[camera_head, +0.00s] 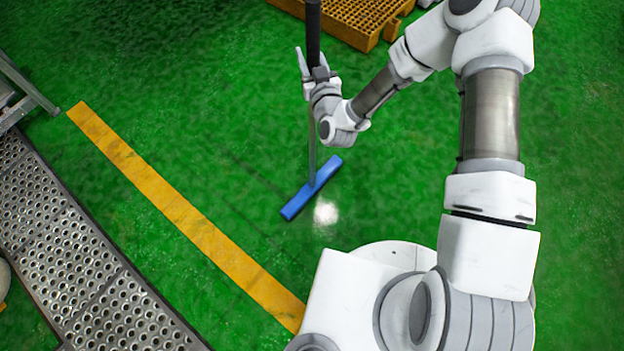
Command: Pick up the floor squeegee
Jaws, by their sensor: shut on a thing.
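The floor squeegee (312,152) stands roughly upright in the middle of the head view. It has a blue head (311,188), a thin grey pole and a black grip (313,35) that runs out of the top of the picture. My gripper (312,68) is shut on the squeegee's handle around the lower part of the black grip. Part of the pole below is hidden behind my wrist. I cannot tell whether the blue head touches the floor.
A yellow-orange pallet (350,18) lies at the top. A yellow floor stripe (180,212) runs diagonally at left, beside a perforated metal walkway (75,260). A metal frame (28,88) stands at the far left. The green floor (190,90) around the squeegee is clear.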

